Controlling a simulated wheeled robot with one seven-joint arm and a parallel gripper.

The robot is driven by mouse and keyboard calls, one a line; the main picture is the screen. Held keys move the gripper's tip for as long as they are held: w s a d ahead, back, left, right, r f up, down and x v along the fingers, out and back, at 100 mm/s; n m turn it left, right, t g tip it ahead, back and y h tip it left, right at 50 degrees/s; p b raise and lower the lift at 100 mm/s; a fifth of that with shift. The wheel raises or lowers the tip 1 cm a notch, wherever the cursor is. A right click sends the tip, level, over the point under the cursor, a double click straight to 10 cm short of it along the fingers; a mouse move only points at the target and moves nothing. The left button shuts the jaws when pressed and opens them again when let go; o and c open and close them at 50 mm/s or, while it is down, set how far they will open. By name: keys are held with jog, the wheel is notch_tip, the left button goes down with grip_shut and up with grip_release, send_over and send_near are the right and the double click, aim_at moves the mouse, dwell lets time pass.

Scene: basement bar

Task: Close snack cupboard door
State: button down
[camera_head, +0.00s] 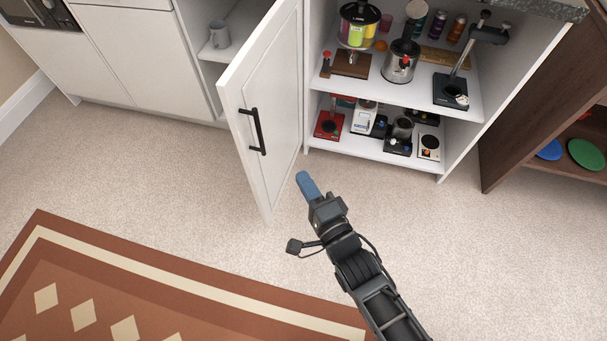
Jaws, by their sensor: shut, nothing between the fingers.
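The cupboard has shelves (405,92) that hold several small items. My gripper (303,178) has blue fingers and is shut and empty.
An orange-brown patterned rug (160,285) lies on the carpet at lower left. White cabinets (140,55) stand to the left, with a grey mug (219,34) on an open shelf. A dark wooden cabinet (500,130) with coloured discs is at right. Carpet before the cupboard is clear.

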jog(key=w+a, duration=0.6)
jog(key=w, duration=0.2)
jog(key=shift+w+a, duration=0.3)
jog(key=shift+a, duration=0.1)
